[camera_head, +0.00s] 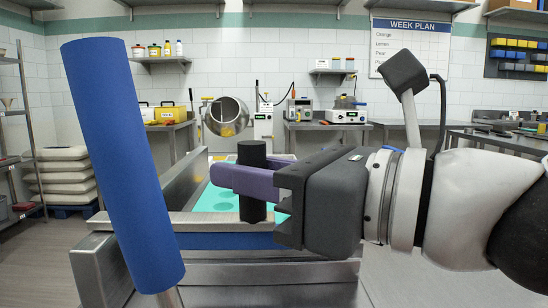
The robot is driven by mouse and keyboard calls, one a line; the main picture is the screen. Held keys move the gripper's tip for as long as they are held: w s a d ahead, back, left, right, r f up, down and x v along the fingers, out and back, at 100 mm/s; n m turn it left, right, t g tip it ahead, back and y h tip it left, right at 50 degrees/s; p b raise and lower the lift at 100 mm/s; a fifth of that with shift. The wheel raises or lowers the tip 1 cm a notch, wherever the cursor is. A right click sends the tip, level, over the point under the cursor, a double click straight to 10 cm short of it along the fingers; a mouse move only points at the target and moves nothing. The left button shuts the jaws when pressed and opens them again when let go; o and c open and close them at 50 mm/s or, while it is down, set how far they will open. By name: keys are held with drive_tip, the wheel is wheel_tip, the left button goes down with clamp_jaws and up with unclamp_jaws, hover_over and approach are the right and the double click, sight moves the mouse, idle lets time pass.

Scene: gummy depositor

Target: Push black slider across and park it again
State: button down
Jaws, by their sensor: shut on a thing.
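The black slider (252,153) shows as an upright dark cylinder above the front rail of a steel machine. My gripper (245,182) comes in from the right, and its purple fingers are shut on the cylinder at mid-height. The cylinder's top and lower end show above and below the fingers. Its lower end stands in front of a teal mould sheet (213,200) with round hollows.
A large blue cylinder (122,165) stands tilted in the left foreground, near the machine's left side. A steel side wall (160,195) runs back on the left, and a steel front rail (200,226) crosses below the slider. Benches with equipment line the back wall.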

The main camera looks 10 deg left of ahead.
drive_tip(key=shift+s+d, duration=0.1)
drive_tip(key=shift+s, duration=0.3)
drive_tip(key=c, duration=1.3)
unclamp_jaws()
drive_tip(key=shift+s, duration=0.15)
drive_tip(key=shift+v, duration=3.95)
